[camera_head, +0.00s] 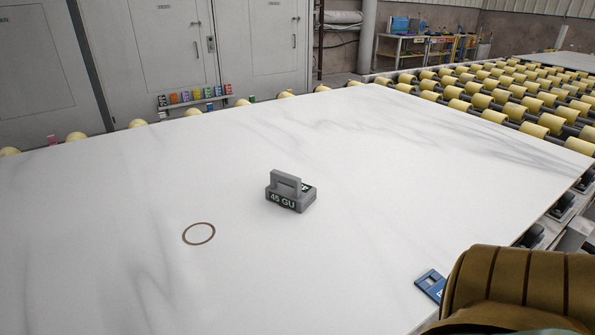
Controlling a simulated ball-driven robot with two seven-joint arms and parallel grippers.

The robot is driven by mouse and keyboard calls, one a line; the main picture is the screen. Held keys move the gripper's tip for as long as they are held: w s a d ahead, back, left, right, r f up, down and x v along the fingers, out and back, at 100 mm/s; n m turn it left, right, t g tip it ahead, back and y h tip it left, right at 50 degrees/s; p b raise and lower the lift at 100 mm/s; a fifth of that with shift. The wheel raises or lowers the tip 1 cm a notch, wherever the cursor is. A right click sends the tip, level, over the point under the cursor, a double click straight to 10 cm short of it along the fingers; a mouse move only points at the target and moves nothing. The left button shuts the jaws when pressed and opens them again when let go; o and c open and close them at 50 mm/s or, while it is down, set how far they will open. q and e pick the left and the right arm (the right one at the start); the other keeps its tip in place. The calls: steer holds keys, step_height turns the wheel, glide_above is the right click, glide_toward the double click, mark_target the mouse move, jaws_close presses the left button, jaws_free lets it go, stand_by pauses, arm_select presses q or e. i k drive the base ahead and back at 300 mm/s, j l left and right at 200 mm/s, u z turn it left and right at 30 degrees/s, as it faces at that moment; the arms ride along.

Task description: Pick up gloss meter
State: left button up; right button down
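The gloss meter (282,203) is a small grey block with a handle on top and a dark "45 GU" label on its front. It stands upright on the white, grey-veined stone slab (370,160), near the middle of the view. Nothing touches it except the slab. A thin brown ring outline (199,234) is marked on the slab to its left and nearer to me. Neither of my grippers is in view.
A blue flat item (431,284) lies at the slab's near right edge. Yellow rollers (482,101) run beyond the far right edge. Grey cabinets (170,50) stand behind, with a row of coloured blocks (195,96). The slab around the meter is clear.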

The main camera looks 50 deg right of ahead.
mark_target(288, 191)
steer(key=z, duration=1.5)
